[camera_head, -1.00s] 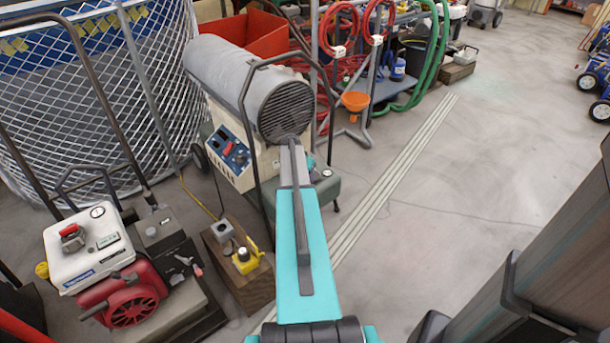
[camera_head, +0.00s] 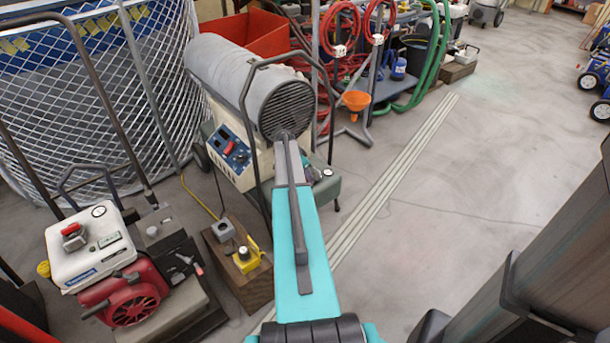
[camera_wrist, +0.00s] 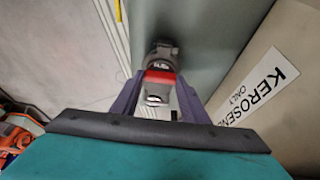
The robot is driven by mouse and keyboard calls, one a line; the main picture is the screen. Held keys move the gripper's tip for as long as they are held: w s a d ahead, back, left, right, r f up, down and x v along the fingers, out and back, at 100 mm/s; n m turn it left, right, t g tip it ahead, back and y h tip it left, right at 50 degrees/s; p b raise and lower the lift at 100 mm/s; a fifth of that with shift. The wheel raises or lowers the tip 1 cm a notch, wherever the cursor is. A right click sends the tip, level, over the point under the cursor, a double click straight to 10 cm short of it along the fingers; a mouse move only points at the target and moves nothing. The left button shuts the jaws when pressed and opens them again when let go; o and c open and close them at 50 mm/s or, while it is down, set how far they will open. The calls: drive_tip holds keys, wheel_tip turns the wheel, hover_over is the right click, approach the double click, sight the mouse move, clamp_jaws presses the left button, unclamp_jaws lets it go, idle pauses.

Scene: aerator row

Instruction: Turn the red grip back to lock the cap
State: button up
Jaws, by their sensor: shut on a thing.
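In the wrist view the red grip (camera_wrist: 160,77) sits between the two fingers of my gripper (camera_wrist: 160,83), which is shut on it. The grey cap (camera_wrist: 163,57) shows just beyond the grip, over the grey-green tank (camera_wrist: 220,35). A pale metallic end shows on the near side of the grip. Whether the cap is locked cannot be told. In the head view my teal arm reaches to the heater (camera_head: 250,85), and my gripper and the cap are hidden behind it.
In the head view a red and white engine unit (camera_head: 95,255) and a wooden block (camera_head: 245,285) stand left of my arm. Open floor (camera_head: 470,180) lies to the right.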

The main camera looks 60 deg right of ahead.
drive_tip(key=shift+w+a, duration=0.1)
drive_tip(key=o, duration=1.1)
drive_tip(key=shift+c, duration=0.2)
drive_tip(key=p+v, duration=0.1)
drive_tip(key=v, duration=1.2)
drive_tip(key=shift+r+p, duration=0.4)
drive_tip(key=shift+r, duration=0.05)
